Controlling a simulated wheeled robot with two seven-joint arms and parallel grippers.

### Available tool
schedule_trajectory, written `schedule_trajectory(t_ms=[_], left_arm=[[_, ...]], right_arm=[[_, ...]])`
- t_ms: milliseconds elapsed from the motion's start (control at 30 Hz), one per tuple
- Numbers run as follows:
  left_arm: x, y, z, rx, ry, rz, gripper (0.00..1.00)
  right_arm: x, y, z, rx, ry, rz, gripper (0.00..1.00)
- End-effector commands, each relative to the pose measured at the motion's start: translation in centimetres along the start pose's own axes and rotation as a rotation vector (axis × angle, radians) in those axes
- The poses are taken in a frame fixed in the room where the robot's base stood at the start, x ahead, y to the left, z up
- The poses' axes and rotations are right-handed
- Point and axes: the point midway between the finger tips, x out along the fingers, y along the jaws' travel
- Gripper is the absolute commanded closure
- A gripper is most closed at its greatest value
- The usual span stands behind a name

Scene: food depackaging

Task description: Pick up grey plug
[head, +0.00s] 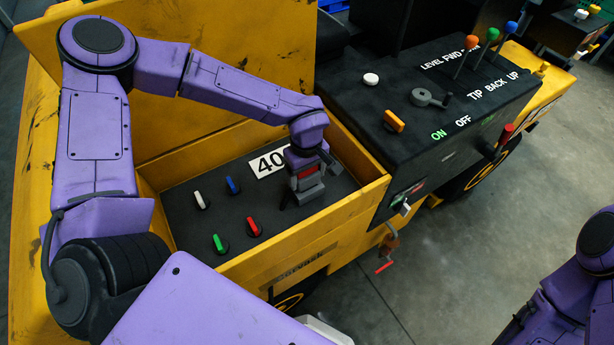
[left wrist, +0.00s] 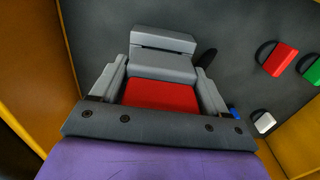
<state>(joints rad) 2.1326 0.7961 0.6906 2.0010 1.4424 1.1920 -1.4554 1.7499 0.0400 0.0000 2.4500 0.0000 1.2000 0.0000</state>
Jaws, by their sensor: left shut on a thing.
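The grey plug (head: 310,191) is a blocky grey piece at the right part of the dark panel inside the yellow box. My left gripper (head: 306,180) comes down from above and is shut on it. In the left wrist view the plug (left wrist: 163,64) sits between the two grey fingers of the left gripper (left wrist: 163,78), with a red surface showing behind it. I cannot tell whether the plug still touches the panel. My right arm shows only in part at the lower right, and its gripper is out of view.
The dark panel (head: 180,205) holds white (head: 201,200), blue (head: 232,186), green (head: 219,243) and red (head: 253,228) knobs left of the plug. Yellow walls (head: 330,235) surround it. A black console (head: 450,130) with levers stands to the right. A white label (head: 268,163) lies behind.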

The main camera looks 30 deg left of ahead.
Motion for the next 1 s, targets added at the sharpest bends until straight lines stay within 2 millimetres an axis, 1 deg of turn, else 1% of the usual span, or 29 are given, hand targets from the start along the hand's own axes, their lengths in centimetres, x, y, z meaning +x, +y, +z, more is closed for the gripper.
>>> schedule_trajectory(t_ms=[133,167,400,467,500,700,833,1000], left_arm=[[-2.5,0.1,0.1,-0.001,0.001,0.006,0.8],[-2.8,0.2,0.6,0.002,0.001,0.006,0.8],[-7.3,0.4,4.4,0.003,0.002,0.006,0.8],[-8.2,0.4,5.5,0.004,0.002,0.004,0.8],[-8.4,0.5,6.5,0.004,0.002,0.004,0.8],[-10.3,0.7,10.5,0.003,0.001,0.002,0.8],[-11.2,0.8,12.3,0.002,0.001,0.002,0.8],[-11.9,0.9,13.7,0.0,0.0,0.003,0.8]], right_arm=[[0.2,0.0,0.1,0.0,0.0,0.0,0.57],[0.4,0.0,0.2,0.0,0.0,0.0,0.57],[1.4,-0.1,0.6,0.0,0.0,0.0,0.57],[1.7,-0.1,0.7,0.0,0.0,0.0,0.57],[2.0,-0.2,0.8,0.0,0.0,0.0,0.57],[2.9,-0.3,1.2,0.0,0.0,0.0,0.57],[3.2,-0.3,1.3,0.0,0.0,0.0,0.57],[3.4,-0.3,1.4,0.0,0.0,0.0,0.57]])
